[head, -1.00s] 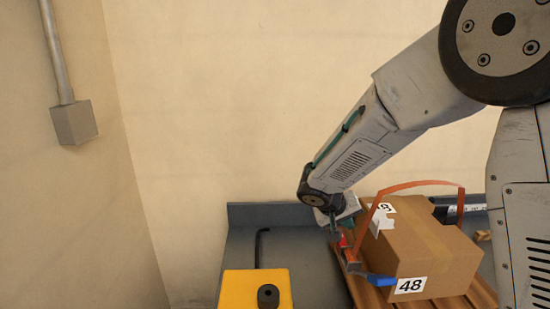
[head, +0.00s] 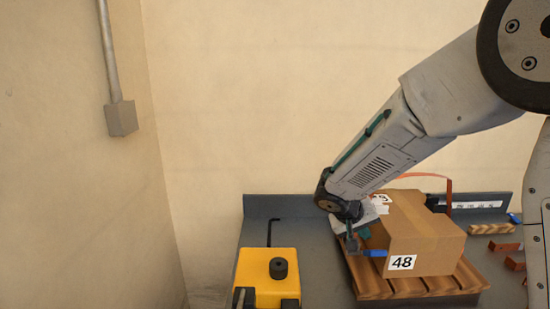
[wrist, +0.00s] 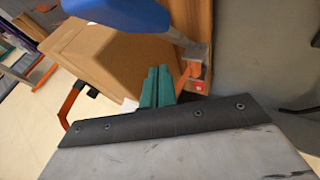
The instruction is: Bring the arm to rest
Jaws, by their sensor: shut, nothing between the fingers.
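My gripper (head: 353,242) is at the left side of a cardboard box (head: 432,240) in the head view, partly hidden by my wrist. In the wrist view its green fingers (wrist: 157,87) are shut together with nothing between them. The box, labelled 48, stands on a slatted wooden pallet (head: 425,286), and it also shows beyond the fingers in the wrist view (wrist: 125,62). A blue handle (head: 375,253) lies close to the gripper and also fills the top of the wrist view (wrist: 120,12). I cannot tell whether the gripper touches anything.
A yellow block (head: 262,268) with a black knob stands on the grey bench (head: 322,255) at the left. A black hex key (head: 270,232) lies behind it. An orange band (head: 448,190) arches by the box. Reddish pieces (head: 506,246) lie at the right. The floor at left is clear.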

